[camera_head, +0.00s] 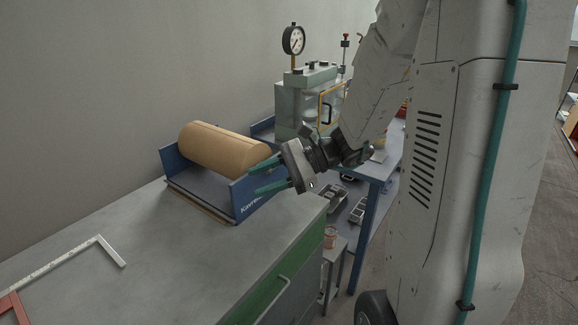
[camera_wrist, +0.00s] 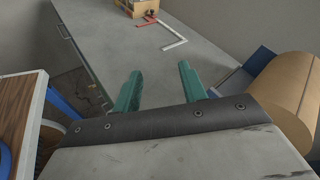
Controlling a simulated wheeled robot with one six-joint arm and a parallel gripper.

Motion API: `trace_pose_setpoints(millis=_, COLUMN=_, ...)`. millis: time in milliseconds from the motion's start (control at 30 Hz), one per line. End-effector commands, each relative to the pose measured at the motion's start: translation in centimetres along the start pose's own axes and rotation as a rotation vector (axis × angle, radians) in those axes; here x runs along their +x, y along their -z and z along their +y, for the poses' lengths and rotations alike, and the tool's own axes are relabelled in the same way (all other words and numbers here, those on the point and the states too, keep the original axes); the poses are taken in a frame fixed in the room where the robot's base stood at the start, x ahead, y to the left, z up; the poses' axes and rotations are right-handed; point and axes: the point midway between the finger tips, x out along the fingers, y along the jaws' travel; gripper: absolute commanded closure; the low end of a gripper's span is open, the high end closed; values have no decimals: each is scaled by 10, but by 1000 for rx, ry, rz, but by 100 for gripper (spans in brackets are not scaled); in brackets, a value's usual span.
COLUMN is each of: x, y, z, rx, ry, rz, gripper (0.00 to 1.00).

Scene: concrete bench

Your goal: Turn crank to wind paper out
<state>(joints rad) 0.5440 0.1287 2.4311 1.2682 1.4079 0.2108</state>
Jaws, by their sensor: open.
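A brown paper roll (camera_head: 222,148) lies in a blue dispenser (camera_head: 246,196) on the concrete bench, near its far end. The roll also shows at the right edge of the wrist view (camera_wrist: 284,92), with a blue side plate (camera_wrist: 261,61) beyond it. My gripper (camera_head: 254,178) has teal fingers, spread apart with nothing between them. It is beside the dispenser's right side plate, the fingers pointing left; contact cannot be told. In the wrist view the fingers (camera_wrist: 160,75) point out over the bench. I cannot make out a crank in either view; my gripper covers part of the dispenser's right side.
A white L-shaped square (camera_head: 75,256) and a red piece (camera_head: 12,308) lie on the bench (camera_head: 150,255); its middle is clear. A wooden box (camera_wrist: 136,8) stands farther along. Behind stands a grey-green machine with a gauge (camera_head: 293,40). A blue-framed table (camera_head: 368,215) holds metal parts.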

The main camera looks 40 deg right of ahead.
Motion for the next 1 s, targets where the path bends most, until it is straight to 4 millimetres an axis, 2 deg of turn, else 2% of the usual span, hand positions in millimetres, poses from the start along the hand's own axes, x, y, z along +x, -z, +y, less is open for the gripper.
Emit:
trace_pose_setpoints(millis=33, x=-12, y=26, z=-18, rx=106, ry=114, rz=-32, gripper=58)
trace_pose_setpoints(millis=100, x=-30, y=58, z=-41, rx=230, ry=273, rz=-74, gripper=58)
trace_pose_setpoints(millis=200, x=-62, y=105, z=-63, rx=383, ry=486, rz=-124, gripper=58)
trace_pose_setpoints(millis=300, x=-91, y=146, z=-74, rx=498, ry=658, rz=-160, gripper=58)
trace_pose_setpoints(millis=400, x=-112, y=174, z=-78, rx=568, ry=775, rz=-182, gripper=58)
trace_pose_setpoints(millis=500, x=-124, y=190, z=-78, rx=606, ry=841, rz=-193, gripper=58)
trace_pose_setpoints(millis=600, x=-126, y=197, z=-82, rx=619, ry=865, rz=-198, gripper=58)
trace_pose_setpoints(millis=1000, x=-88, y=201, z=-127, rx=618, ry=864, rz=-198, gripper=58)
